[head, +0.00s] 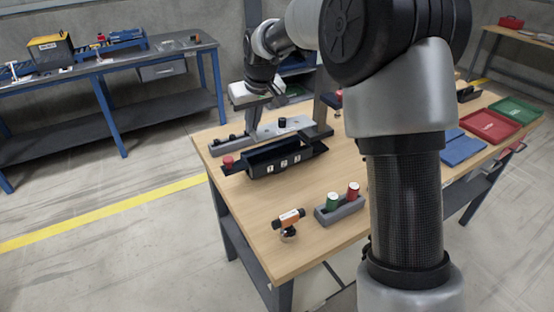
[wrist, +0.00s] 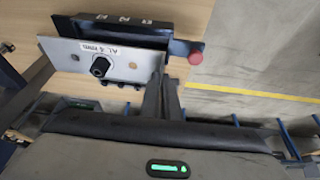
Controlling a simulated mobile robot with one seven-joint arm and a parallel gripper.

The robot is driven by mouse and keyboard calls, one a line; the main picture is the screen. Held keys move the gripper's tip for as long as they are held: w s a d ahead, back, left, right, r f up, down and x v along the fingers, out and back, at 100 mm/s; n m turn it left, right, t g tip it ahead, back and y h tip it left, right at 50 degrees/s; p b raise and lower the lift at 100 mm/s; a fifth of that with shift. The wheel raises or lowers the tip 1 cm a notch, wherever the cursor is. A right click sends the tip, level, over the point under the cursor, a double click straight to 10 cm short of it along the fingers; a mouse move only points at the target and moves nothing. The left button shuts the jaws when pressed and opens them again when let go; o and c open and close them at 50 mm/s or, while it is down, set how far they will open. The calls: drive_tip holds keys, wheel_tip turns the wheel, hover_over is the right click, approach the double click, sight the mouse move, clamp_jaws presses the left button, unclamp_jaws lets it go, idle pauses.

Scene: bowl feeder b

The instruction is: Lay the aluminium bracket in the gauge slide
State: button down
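The aluminium bracket (wrist: 60,58) is a flat light-grey plate with a label, holes and a black knob. In the head view the bracket (head: 298,123) lies level behind the gauge slide, its left end below my gripper (head: 257,98). In the wrist view my gripper's dark fingers (wrist: 164,98) are close together at the bracket's right end and appear closed on its upright part. The gauge slide (head: 262,170) is a long black trough with numbered labels and a red knob at one end. In the wrist view the bracket overlaps part of the gauge slide (wrist: 180,22). Its exact height is unclear.
A grey holder (head: 340,211) with green and red cylinders and an orange-black device (head: 289,219) stand at the table front. Blue (head: 463,149), red (head: 490,126) and green (head: 517,110) trays lie right. Bare wood (head: 250,207) is clear before the slide.

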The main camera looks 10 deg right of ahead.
drive_tip(key=x, duration=0.3)
drive_tip(key=s+x, duration=0.1)
drive_tip(key=x, duration=0.2)
drive_tip(key=s+b+x, duration=0.1)
drive_tip(key=x, duration=0.2)
drive_tip(key=shift+f, duration=0.65)
drive_tip(key=shift+f, duration=0.25)
drive_tip(key=c, duration=2)
unclamp_jaws()
